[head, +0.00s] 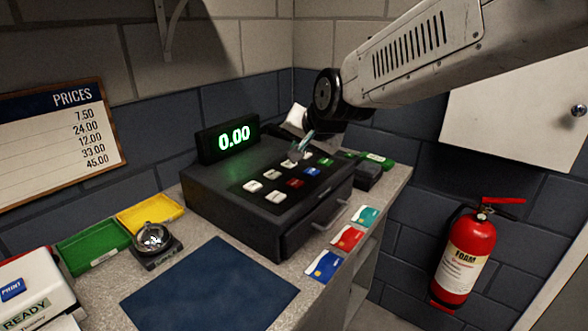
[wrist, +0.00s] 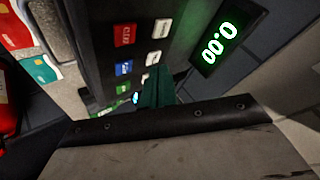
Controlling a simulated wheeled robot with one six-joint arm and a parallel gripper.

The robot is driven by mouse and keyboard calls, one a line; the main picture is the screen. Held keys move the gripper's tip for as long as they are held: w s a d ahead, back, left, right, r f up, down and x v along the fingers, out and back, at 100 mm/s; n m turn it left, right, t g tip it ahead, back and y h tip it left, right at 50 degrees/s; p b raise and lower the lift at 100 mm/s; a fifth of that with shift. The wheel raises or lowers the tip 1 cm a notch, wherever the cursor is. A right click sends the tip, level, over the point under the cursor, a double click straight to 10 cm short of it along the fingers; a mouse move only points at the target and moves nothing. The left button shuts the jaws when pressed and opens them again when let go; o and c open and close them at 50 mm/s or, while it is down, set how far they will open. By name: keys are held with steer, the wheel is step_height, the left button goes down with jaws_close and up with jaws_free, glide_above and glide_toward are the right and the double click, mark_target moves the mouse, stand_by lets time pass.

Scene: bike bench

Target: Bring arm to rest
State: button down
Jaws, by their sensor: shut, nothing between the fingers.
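My gripper (head: 300,146) is at the end of my arm, which reaches in from the upper right in the head view. Its fingers are shut with nothing between them and point down at the keys of the black cash register (head: 235,206). In the wrist view my gripper (wrist: 157,82) shows as teal fingers close to the register's keypad (wrist: 105,50). I cannot tell whether the fingertips touch a key. The register's green display (head: 234,138) reads 0.00.
Three cards, including a red one (head: 348,238), lie along the counter's right edge. A red fire extinguisher (head: 466,258) is on the right.

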steer(key=s+f, duration=0.1)
steer(key=s+d+f+n+g, duration=0.1)
steer(key=s, duration=0.1)
steer(key=s+f+g, duration=0.1)
steer(key=f, duration=0.1)
steer(key=shift+s+d+n+h, duration=0.15)
steer(key=shift+d+n+h, duration=0.25)
steer(key=s+d+g+h, duration=0.1)
steer(key=s+d+g, duration=0.1)
steer(key=s+d, duration=0.9)
steer(key=s+d+n+g+h, duration=0.1)
steer(key=s+d+g+h, duration=0.1)
steer(key=s+d, duration=1)
steer(key=s, duration=0.6)
steer(key=shift+s+r+g, duration=0.15)
steer(key=shift+r+g, duration=0.05)
steer(key=shift+g, duration=0.2)
steer(key=shift+a, duration=0.1)
